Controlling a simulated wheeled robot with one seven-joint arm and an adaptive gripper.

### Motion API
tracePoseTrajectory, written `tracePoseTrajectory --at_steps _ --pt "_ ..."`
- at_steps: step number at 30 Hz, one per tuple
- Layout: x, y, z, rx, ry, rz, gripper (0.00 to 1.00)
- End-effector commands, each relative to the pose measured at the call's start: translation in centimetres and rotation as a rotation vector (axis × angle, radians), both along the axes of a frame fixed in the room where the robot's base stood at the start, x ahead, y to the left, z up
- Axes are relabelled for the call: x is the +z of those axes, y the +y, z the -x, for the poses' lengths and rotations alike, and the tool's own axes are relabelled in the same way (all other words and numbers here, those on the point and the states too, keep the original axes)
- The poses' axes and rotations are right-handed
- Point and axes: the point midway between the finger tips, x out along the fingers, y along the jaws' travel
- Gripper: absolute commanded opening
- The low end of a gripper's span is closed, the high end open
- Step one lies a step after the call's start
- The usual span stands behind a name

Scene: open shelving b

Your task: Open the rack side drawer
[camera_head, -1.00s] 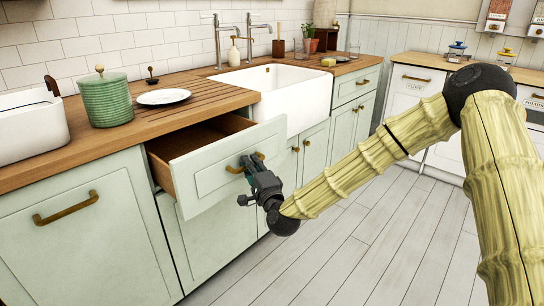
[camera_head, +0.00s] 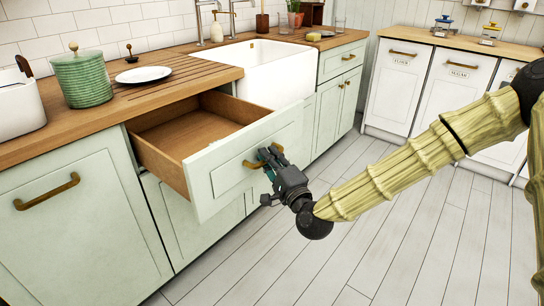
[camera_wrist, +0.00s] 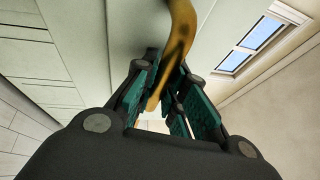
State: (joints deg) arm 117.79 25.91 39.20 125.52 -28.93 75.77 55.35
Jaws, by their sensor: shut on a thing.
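The rack side drawer (camera_head: 222,170) is a pale green drawer under the wooden counter, left of the sink. It stands pulled well out, and its brown wooden inside (camera_head: 195,128) shows empty. Its brass handle (camera_head: 252,163) is on the front panel. My gripper (camera_head: 268,160) is at the right part of the handle, shut on it. In the wrist view the brass handle (camera_wrist: 180,45) runs down between the teal finger pads of my gripper (camera_wrist: 165,95). The fingers hide part of the handle in the head view.
A green ribbed jar (camera_head: 82,80), a plate (camera_head: 144,75) and a white container (camera_head: 20,103) stand on the counter above. A white sink (camera_head: 262,72) is right of the drawer. The plank floor (camera_head: 400,225) in front is clear.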

Motion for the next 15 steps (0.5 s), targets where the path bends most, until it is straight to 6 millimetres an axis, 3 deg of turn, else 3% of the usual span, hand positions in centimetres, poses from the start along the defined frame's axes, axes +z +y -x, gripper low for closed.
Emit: tracePoseTrajectory --at_steps 6,7,8,15 --pt "0.04 -0.22 -0.13 -0.004 -0.002 -0.001 0.00" --pt "0.05 -0.23 -0.13 -0.005 -0.001 -0.001 0.18" --pt "0.05 -0.24 -0.12 -0.005 -0.001 -0.001 0.23" --pt "0.02 -0.16 -0.07 -0.003 -0.001 0.000 0.23"
